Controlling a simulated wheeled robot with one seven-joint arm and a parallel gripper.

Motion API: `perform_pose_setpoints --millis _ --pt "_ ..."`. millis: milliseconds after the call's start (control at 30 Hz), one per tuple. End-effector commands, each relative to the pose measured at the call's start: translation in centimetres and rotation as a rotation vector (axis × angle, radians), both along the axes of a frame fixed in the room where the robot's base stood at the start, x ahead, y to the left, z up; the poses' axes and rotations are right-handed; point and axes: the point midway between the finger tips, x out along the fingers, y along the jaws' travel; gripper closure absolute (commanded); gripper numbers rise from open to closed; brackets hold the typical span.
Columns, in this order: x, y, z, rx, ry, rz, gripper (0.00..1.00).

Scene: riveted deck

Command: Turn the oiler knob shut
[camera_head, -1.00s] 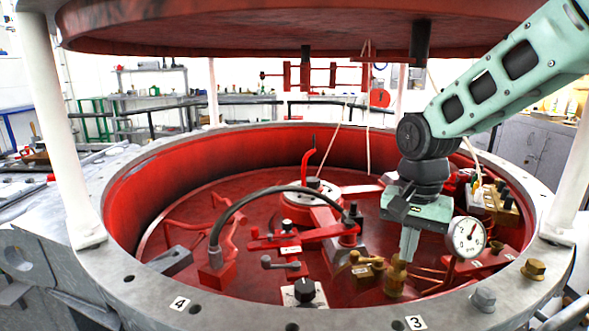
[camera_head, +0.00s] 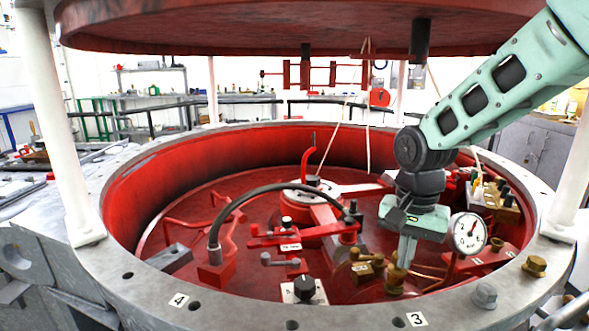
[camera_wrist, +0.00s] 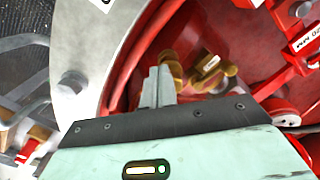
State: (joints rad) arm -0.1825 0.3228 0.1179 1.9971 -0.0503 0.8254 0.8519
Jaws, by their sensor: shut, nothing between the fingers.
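A brass fitting with a rounded top, which looks like the oiler knob (camera_head: 396,280), stands on the red deck inside the ring's near right rim. In the wrist view its brass top (camera_wrist: 173,64) shows just past the fingertips. My gripper (camera_head: 403,264) points down at it with fingers together and nothing between them. The fingertips (camera_wrist: 158,74) overlap the brass in the picture; I cannot tell whether they touch it. A labelled brass block (camera_head: 368,266) sits just left of it, and also shows in the wrist view (camera_wrist: 212,74). The knob's setting cannot be read.
A dial gauge (camera_head: 469,233) stands close right of my gripper. A black knob on a pale plate (camera_head: 304,289) and a dark curved hose (camera_head: 250,196) lie to the left. The grey ring rim (camera_head: 350,318) is in front, and a heavy red plate (camera_head: 300,25) hangs above.

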Motion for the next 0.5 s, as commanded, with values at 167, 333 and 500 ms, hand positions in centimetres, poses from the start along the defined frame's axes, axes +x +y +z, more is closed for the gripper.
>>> perform_pose_setpoints --millis 167,333,500 --pt "0.18 -0.03 0.03 0.0 -0.002 -0.001 1.0" --pt "0.22 0.04 0.11 0.0 -0.004 -0.001 1.0" --pt "0.28 0.26 0.16 0.0 -0.004 0.0 1.0"
